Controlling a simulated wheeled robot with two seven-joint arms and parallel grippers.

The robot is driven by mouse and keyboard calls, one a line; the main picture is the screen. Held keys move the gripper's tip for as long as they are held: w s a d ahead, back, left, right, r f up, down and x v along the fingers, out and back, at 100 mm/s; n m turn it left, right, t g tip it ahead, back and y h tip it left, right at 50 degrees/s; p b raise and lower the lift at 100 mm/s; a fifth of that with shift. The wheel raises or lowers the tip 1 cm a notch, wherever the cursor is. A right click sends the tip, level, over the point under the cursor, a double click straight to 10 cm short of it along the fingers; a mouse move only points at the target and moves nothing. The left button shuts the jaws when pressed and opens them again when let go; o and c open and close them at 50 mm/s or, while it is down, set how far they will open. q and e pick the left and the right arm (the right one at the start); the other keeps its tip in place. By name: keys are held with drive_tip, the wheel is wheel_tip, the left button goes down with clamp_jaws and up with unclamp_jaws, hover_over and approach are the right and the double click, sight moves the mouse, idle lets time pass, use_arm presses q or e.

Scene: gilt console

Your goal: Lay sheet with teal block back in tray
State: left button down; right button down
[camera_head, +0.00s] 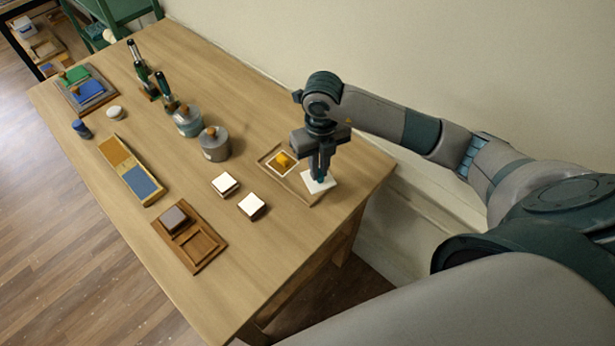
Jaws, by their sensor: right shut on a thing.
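My right gripper (319,174) points down and is shut on the teal block, which is mostly hidden between the fingers. The white sheet (326,185) that goes with the block shows just under the fingertips, over the right part of the wooden tray (268,162). I cannot tell whether the sheet touches the tray floor or hangs just above it. My left gripper is not in view.
Two white-topped blocks (225,184) (252,206) lie left of the tray. A grey lidded jar (214,143) and a glass jar (187,122) stand beyond. A brown compartment tray (202,251) lies near the front edge. The table's right edge is close to the tray; a wall runs behind.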

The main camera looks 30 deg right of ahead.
sight(307, 173)
drive_tip(key=w, duration=0.1)
drive_tip(key=w+f+b, duration=0.1)
drive_tip(key=w+a+f, duration=0.1)
drive_tip(key=shift+w+f+b, duration=0.25)
drive_tip(key=shift+w+b, duration=0.15)
drive_tip(key=shift+w, duration=0.2)
drive_tip(key=shift+f+b, duration=1.2)
drive_tip(key=shift+f, duration=0.85)
drive_tip(key=shift+f, duration=0.15)
drive_tip(key=c, duration=1.8)
unclamp_jaws()
